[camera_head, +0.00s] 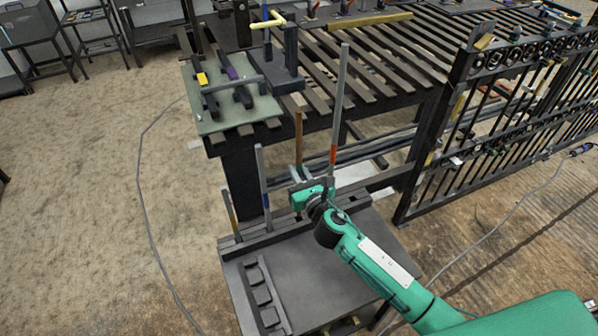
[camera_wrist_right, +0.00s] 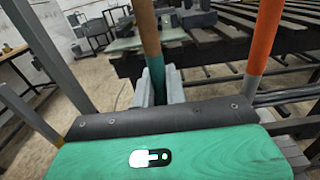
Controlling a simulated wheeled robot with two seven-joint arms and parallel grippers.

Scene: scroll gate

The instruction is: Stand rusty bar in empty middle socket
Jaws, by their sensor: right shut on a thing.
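The rusty bar (camera_head: 298,135) stands roughly upright in the head view. My right gripper (camera_head: 298,175) is shut on it. In the right wrist view the rusty bar (camera_wrist_right: 149,30) has a teal lower part between the grey fingers (camera_wrist_right: 160,88). The dark socket rack (camera_head: 250,243) runs along the back of a small dark table. A grey-and-blue bar (camera_head: 262,180) and a short bar (camera_head: 231,212) stand left of my gripper. A tall grey bar with an orange band (camera_head: 342,90) stands right.
A low dark notched holder (camera_head: 262,297) lies on the small table (camera_head: 320,265). Behind stands a slatted workbench (camera_head: 385,60) with a green mat (camera_head: 215,118). A black gate (camera_head: 500,120) stands at the right. Open floor lies left.

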